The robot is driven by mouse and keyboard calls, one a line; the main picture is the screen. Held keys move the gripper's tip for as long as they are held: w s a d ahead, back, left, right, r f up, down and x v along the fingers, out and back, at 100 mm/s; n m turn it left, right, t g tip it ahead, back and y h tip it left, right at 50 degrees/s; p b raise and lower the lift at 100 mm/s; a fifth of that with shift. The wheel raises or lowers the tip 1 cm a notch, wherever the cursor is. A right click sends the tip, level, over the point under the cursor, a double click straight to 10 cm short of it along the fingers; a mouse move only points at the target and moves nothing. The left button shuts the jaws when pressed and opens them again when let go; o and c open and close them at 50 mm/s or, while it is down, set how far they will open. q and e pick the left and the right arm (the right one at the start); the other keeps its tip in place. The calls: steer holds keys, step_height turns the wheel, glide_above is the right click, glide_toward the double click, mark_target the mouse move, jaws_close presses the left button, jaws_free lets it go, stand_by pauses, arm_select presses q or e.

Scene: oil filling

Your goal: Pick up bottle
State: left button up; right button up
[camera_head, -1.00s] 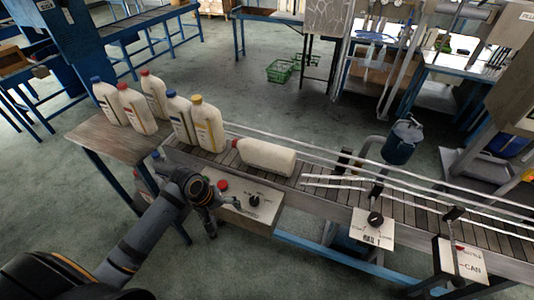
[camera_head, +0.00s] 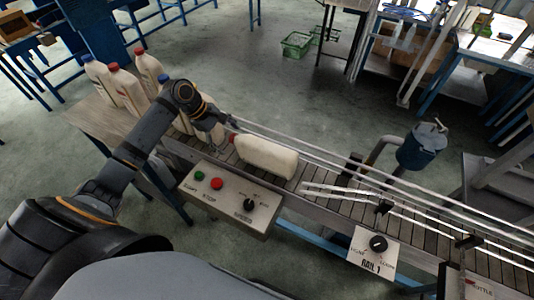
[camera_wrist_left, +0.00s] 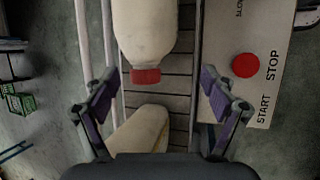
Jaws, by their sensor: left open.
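A cream bottle (camera_head: 265,157) with a red cap lies on its side on the conveyor (camera_head: 320,184), its cap towards the left. My left gripper (camera_head: 220,125) is open above the conveyor, just left of the cap. In the left wrist view the lying bottle (camera_wrist_left: 145,30) points its red cap down between the open fingers (camera_wrist_left: 160,78), with nothing held. Part of another pale bottle (camera_wrist_left: 142,130) shows below the cap, partly hidden by the gripper. My right gripper is not in view.
Several capped bottles (camera_head: 128,90) stand left of the conveyor, some partly hidden by my arm. A control box (camera_head: 225,198) with green and red buttons sits on the conveyor's near side. Guide rails (camera_head: 370,178) run along the belt. A blue canister (camera_head: 422,147) stands beyond.

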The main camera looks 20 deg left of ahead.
mark_target(232, 140)
arm_select(q)
steer(key=shift+w+x, duration=0.25)
steer(key=shift+x, duration=0.9)
steer(key=shift+w+d+f, duration=0.1)
steer(key=shift+w+f, duration=0.1)
steer(key=shift+f, duration=0.1)
steer(key=p+x, duration=0.1)
steer(key=x, duration=0.2)
steer(key=shift+w+d+f+p, duration=0.15)
steer(key=shift+w+f+p, duration=0.05)
steer(key=shift+f+p, duration=0.1)
steer(key=shift+w+d+f, duration=0.15)
steer(key=shift+f, duration=0.25)
steer(key=c, duration=0.4)
jaws_close()
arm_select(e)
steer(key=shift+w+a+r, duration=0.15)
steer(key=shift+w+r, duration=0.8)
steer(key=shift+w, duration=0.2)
